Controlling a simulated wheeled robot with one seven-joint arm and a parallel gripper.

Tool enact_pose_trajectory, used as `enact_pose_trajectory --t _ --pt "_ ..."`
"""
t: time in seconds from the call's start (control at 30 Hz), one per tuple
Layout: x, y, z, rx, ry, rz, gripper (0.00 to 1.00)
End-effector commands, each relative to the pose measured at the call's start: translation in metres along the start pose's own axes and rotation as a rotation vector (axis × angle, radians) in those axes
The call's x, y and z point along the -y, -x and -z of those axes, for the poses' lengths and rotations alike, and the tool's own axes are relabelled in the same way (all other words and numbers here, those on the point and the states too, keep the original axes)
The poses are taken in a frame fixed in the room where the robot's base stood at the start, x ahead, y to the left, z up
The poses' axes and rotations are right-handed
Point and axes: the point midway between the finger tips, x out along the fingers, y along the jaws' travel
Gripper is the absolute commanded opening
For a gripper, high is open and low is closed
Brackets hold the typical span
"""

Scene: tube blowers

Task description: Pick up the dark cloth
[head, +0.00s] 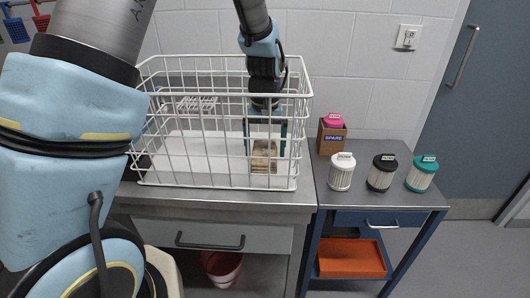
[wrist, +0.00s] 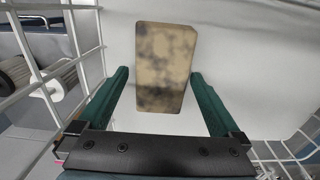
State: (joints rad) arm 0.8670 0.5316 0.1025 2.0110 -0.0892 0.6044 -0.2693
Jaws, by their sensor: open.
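A flat tan rectangle mottled with dark brown stains, which looks like a folded cloth (head: 263,157), lies on the white floor of a wire basket (head: 215,187). It is the only cloth-like thing I make out, and it is stained tan rather than dark all over. In the wrist view the cloth (wrist: 165,65) shows between the green fingers of my gripper (wrist: 159,75), with a gap on each side. My gripper (head: 265,138) is inside the basket, pointing down above the cloth, open and empty. Its exact height over the cloth is hard to tell.
The white wire walls of the basket surround my gripper. White, black and teal-lidded canisters (head: 341,172) (head: 382,172) (head: 422,173) stand on the side table, with a brown box (head: 332,137) behind. A dark-and-white cylinder (wrist: 50,88) lies outside the basket wall. An orange tray (head: 352,258) sits below.

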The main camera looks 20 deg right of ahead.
Motion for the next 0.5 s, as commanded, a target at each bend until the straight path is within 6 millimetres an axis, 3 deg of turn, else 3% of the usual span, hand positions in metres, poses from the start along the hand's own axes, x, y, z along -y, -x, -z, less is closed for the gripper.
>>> enact_pose_trajectory --t 0.27,0.5 --pt "-0.0001 -0.0039 0.0002 -0.002 0.000 -0.001 1.00" --pt "-0.0001 -0.0037 0.0002 -0.001 0.000 -0.001 0.73"
